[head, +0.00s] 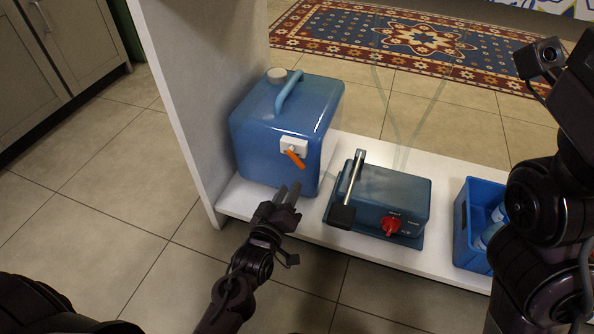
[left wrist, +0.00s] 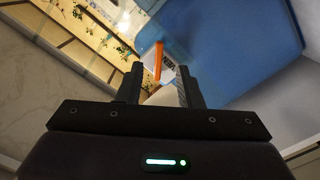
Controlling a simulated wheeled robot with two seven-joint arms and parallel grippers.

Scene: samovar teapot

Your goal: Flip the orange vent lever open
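The blue water container (head: 268,140) stands at the left end of the white shelf. On its front is a white vent mount (head: 291,145) with the orange vent lever (head: 296,160), which slants down and to the right in the head view. My left gripper (head: 288,192) is below the lever, fingers pointing up toward it, apart from it in this view. In the left wrist view the two fingers (left wrist: 160,85) are open, and the orange lever (left wrist: 158,60) shows in the gap between them, beyond the tips. My right arm shows at the right, but its gripper is out of view.
A blue-grey device (head: 385,200) with a red knob (head: 391,226) and a silver-armed black handle (head: 342,216) stands right of the container. A blue crate (head: 468,235) with bottles is farther right. A white side panel (head: 190,90) rises at the left. The shelf's front edge is close.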

